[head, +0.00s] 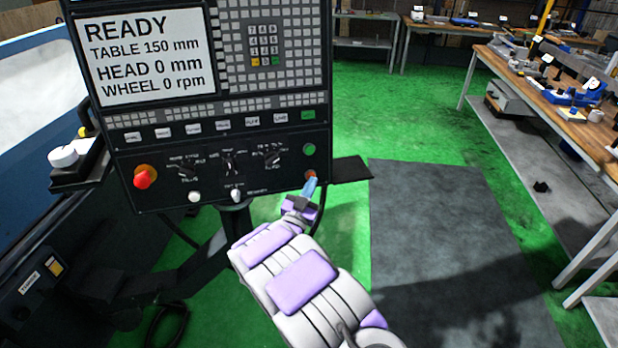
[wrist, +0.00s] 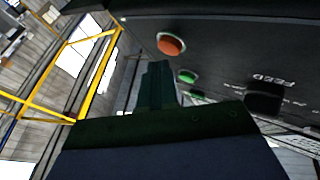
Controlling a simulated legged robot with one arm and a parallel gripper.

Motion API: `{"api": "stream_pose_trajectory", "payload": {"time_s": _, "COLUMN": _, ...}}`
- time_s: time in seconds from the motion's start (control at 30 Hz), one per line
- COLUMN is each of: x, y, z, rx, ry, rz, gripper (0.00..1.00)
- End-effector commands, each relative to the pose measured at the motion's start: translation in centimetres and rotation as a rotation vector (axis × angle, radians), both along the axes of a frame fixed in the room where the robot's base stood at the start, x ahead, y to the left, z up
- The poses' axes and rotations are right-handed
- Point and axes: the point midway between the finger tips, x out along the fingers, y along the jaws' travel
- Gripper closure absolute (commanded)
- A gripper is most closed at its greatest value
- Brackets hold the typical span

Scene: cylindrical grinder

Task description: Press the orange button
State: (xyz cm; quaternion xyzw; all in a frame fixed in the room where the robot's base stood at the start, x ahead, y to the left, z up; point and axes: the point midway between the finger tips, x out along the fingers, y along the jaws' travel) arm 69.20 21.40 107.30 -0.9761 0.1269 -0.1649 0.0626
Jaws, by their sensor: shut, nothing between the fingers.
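The orange button (head: 311,174) is at the lower right corner of the black control panel (head: 265,194), below a green button (head: 309,149). My gripper (head: 310,187) is shut and empty, its bluish fingertips just in front of the orange button and partly covering it. In the wrist view the orange button (wrist: 171,44) shows whole, just beyond the tips of my shut fingers (wrist: 158,68), with the green button (wrist: 187,76) beside it. A small gap shows in that picture; I cannot tell whether the tips touch the panel.
A red mushroom knob (head: 143,177) is at the panel's lower left, with several dials between. The screen (head: 147,55) reads READY. A dark shelf (head: 350,170) juts out at the right. A workbench (head: 560,90) stands at the right; the floor mat (head: 440,250) is clear.

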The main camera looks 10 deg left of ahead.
Motion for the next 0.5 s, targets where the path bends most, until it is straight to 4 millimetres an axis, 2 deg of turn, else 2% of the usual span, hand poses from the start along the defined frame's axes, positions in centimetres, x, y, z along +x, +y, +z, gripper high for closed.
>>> {"api": "stream_pose_trajectory", "payload": {"time_s": 0.5, "x": 0.66, "y": 0.32, "z": 0.05, "rx": -0.001, "ry": 0.0, "rz": 0.0, "gripper": 1.0}}
